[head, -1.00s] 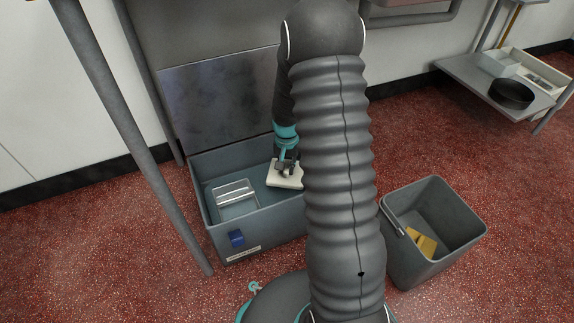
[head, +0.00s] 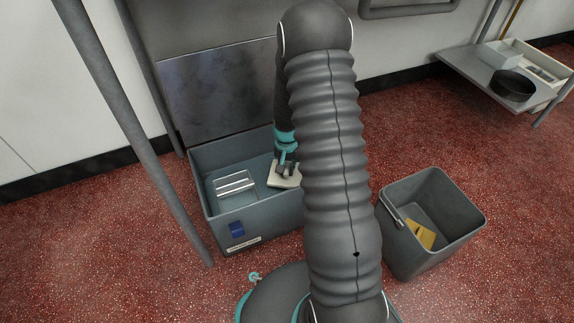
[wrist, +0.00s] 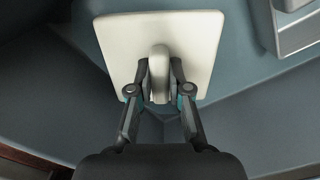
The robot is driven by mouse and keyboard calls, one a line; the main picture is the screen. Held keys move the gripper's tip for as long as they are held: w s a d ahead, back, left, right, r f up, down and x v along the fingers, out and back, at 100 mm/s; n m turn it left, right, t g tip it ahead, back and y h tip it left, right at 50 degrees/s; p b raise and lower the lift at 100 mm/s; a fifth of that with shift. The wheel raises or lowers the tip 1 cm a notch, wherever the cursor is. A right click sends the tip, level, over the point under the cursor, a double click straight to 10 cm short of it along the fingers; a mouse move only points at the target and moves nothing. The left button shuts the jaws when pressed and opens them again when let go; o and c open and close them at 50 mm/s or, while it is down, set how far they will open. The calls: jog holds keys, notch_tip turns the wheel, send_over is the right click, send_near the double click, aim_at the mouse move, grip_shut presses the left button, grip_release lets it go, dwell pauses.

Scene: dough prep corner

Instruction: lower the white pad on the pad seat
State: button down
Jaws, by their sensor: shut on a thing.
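The white pad (wrist: 120,42) is a flat square plate with a raised handle in its middle. My gripper (wrist: 159,88) is shut on that handle in the wrist view. In the head view the pad (head: 283,178) hangs level from my gripper (head: 286,166), inside the open blue-grey box (head: 215,240). Whether the pad touches the box floor, I cannot tell. I cannot make out the pad seat; my arm hides the right part of the box.
A clear-and-silver tray (head: 235,186) lies in the left part of the box; the raised lid (head: 215,95) stands behind. A grey bin (head: 465,205) with a yellow piece (head: 421,235) stands at right. A table leg (head: 140,150) rises at left.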

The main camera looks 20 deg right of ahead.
jog(key=shift+f, duration=1.1)
jog(key=shift+f, duration=0.7)
jog(key=c, duration=1)
grip_release()
notch_tip(320, 180, up, 12)
jog(key=shift+r, duration=0.1)
